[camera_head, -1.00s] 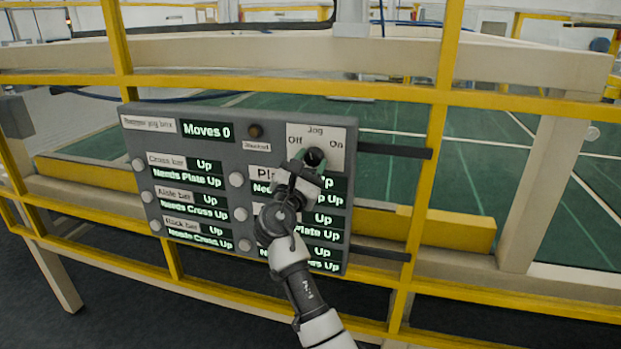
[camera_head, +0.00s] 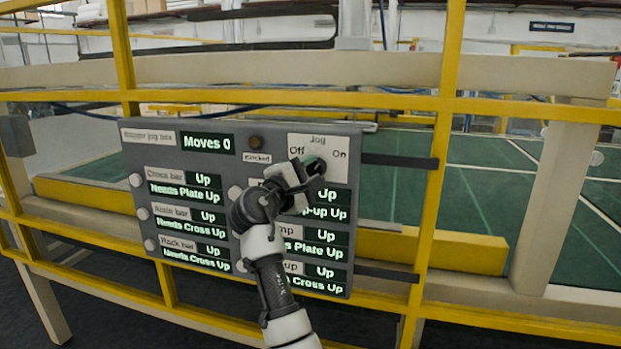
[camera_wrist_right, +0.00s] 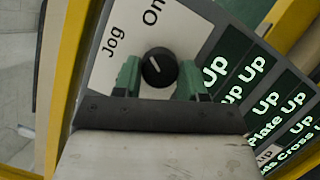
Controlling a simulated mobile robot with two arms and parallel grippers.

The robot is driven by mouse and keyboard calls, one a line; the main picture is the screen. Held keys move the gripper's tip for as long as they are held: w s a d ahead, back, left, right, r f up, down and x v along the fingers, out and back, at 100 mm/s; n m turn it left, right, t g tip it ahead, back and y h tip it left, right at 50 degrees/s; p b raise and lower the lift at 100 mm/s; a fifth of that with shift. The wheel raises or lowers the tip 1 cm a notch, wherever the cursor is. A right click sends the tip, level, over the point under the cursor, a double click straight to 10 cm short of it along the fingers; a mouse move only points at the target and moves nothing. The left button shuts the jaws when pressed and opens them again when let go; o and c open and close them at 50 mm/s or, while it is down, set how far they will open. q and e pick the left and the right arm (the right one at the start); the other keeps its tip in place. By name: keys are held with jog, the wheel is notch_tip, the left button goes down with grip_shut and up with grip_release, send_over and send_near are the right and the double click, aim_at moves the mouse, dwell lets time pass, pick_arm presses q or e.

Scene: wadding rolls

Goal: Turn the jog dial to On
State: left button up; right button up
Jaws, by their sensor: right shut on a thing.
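The jog dial (camera_wrist_right: 159,67) is a round black knob with a white line, on a pale plate at the panel's upper right. The plate (camera_head: 340,147) reads Jog, with Off on the left and On on the right. In the right wrist view the line slants toward the upper left, roughly between the words Jog and On; Off is hidden there. My right gripper (camera_wrist_right: 159,78) is shut on the dial, one green fingertip on each side. In the head view the gripper (camera_head: 311,169) covers much of the dial. My left gripper is not in view.
The grey panel (camera_head: 140,160) has several labelled rows with green Up displays and pale round buttons. A Moves 0 display (camera_head: 207,143) and a dark round lamp (camera_head: 255,142) sit along its top. Yellow rails (camera_head: 60,95) surround the panel, with a green-floored table behind.

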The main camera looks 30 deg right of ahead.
jog(key=shift+m, duration=0.3)
dwell(0.4)
jog(key=o, duration=0.9)
jog(key=b+v, duration=0.3)
jog(key=v, duration=0.7)
jog(key=shift+a, duration=0.35)
jog(key=shift+s+r, duration=0.1)
jog(key=shift+s, duration=0.05)
